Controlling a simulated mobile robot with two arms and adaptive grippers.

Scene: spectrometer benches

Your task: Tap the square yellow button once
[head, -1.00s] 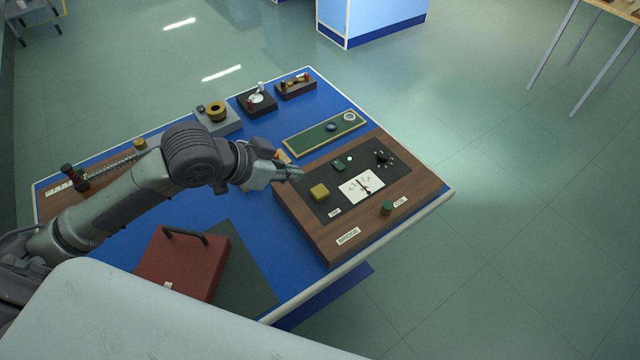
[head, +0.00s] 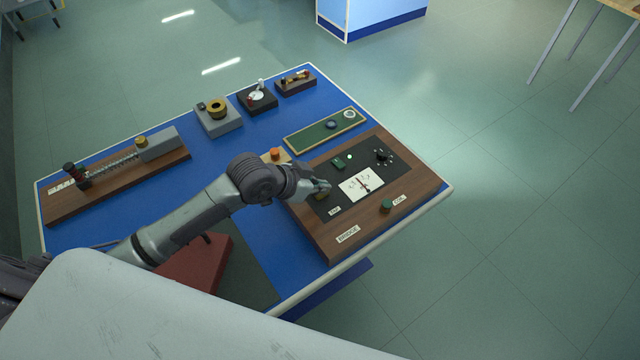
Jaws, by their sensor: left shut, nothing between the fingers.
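The square yellow button (head: 321,195) is on the black panel of the wooden bridge box (head: 345,240), at its left part, above a small white label. My left gripper (head: 324,187) is shut and empty, with its fingertips right over the button and hiding most of it. I cannot tell whether the fingertips touch the button or hover just above it. My right gripper is not in view.
An orange button (head: 275,153) sits behind my wrist. A red case (head: 198,262) lies partly under my left arm.

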